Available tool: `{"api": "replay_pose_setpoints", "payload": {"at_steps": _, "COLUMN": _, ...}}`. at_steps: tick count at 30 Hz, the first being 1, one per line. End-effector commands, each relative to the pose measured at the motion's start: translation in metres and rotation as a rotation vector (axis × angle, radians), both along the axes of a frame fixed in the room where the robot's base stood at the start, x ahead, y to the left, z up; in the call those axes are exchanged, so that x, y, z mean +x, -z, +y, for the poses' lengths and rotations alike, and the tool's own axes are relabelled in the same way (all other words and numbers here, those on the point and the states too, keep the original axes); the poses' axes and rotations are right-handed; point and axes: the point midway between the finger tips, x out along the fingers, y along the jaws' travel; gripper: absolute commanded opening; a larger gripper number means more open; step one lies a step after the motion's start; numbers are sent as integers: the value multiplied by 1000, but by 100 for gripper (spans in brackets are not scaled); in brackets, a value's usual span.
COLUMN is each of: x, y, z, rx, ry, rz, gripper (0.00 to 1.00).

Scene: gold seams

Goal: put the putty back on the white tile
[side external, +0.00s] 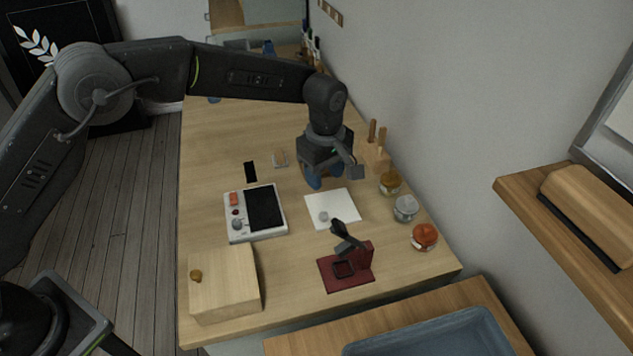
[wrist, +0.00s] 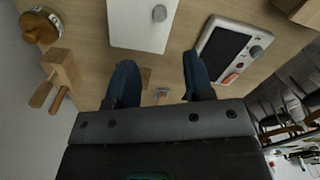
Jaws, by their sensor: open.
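The white tile (side external: 343,202) lies flat on the wooden table in the side view, and part of it shows at the top of the wrist view (wrist: 130,25). A small grey rounded lump (side external: 323,216) sits on it, also seen in the wrist view (wrist: 159,13). A small ochre-brown lump (side external: 195,275) lies on the pale wooden block at the table's near left. I cannot tell for certain which lump is the putty. My gripper (side external: 314,184) is above the table just behind the tile. Its blue fingers (wrist: 159,62) are apart, with nothing between them.
A white device (side external: 230,232) with a black panel is left of the tile. A dark red stand (side external: 348,282) with a black arm stands in front. Several jars, including an orange-lidded one (side external: 425,236), and a wooden tool holder (side external: 374,157) line the right, by the wall.

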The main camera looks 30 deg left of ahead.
Motion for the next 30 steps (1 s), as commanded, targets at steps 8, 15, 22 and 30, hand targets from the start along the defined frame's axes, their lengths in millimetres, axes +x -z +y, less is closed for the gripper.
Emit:
{"api": "replay_pose_setpoints", "payload": {"at_steps": 8, "x": 0, "y": -4, "z": 0, "rx": 0, "ry": 1, "rz": 0, "gripper": 47}}
{"api": "replay_pose_setpoints", "payload": {"at_steps": 15, "x": -13, "y": -56, "z": 28, "rx": -15, "ry": 112, "rz": -54, "gripper": 47}}
{"api": "replay_pose_setpoints", "payload": {"at_steps": 22, "x": -67, "y": -140, "z": 87, "rx": -9, "ry": 372, "rz": -167, "gripper": 47}}
{"api": "replay_pose_setpoints", "payload": {"at_steps": 30, "x": -160, "y": -193, "z": 147, "rx": 61, "ry": 683, "rz": -299, "gripper": 47}}
